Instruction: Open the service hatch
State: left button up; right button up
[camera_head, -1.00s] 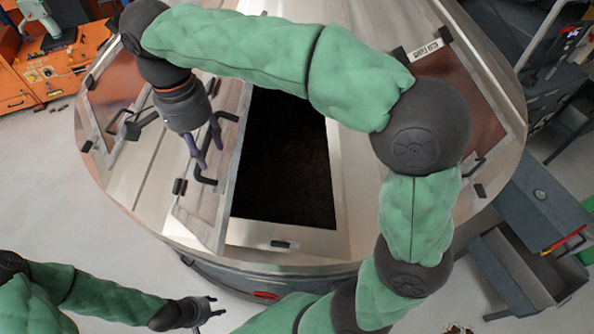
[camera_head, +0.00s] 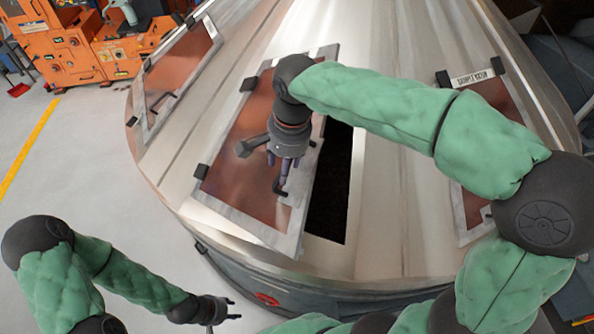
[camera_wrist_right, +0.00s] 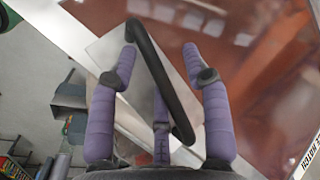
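The service hatch (camera_head: 238,172) is a copper-brown panel in a grey metal frame on the cone-shaped metal housing. It stands partly open, hinged on its left side, with a dark opening (camera_head: 331,190) showing along its right. My right gripper (camera_head: 284,178) is over the hatch at its black handle (camera_head: 279,189). In the right wrist view my right gripper (camera_wrist_right: 160,72) has its purple fingers spread, and the handle (camera_wrist_right: 160,80) passes diagonally between them; firm contact is not clear. My left gripper (camera_head: 232,308) is open and empty at the lower left, away from the hatch.
Closed copper panels sit to the left (camera_head: 178,78) and right (camera_head: 487,110); the right one has a label plate. An orange workbench (camera_head: 75,50) stands at the back left. The grey floor (camera_head: 90,165) at the left is clear.

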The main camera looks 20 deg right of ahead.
jog(key=shift+s+d+f, duration=0.1)
jog(key=shift+d+f, duration=0.4)
jog(key=shift+w+a+r+p, duration=0.1)
jog(key=shift+w+r+p, duration=0.1)
jog(key=shift+r+p, duration=0.35)
jog(key=shift+w+a+r+p, duration=0.15)
jog(key=shift+r+p, duration=0.2)
jog(key=shift+r, duration=0.3)
jog(key=w+a+r+p, duration=0.1)
jog(key=w+r, duration=0.2)
jog(key=r, duration=0.6)
jog(key=shift+w+r, duration=0.15)
jog(key=shift+a, duration=0.1)
dwell(0.5)
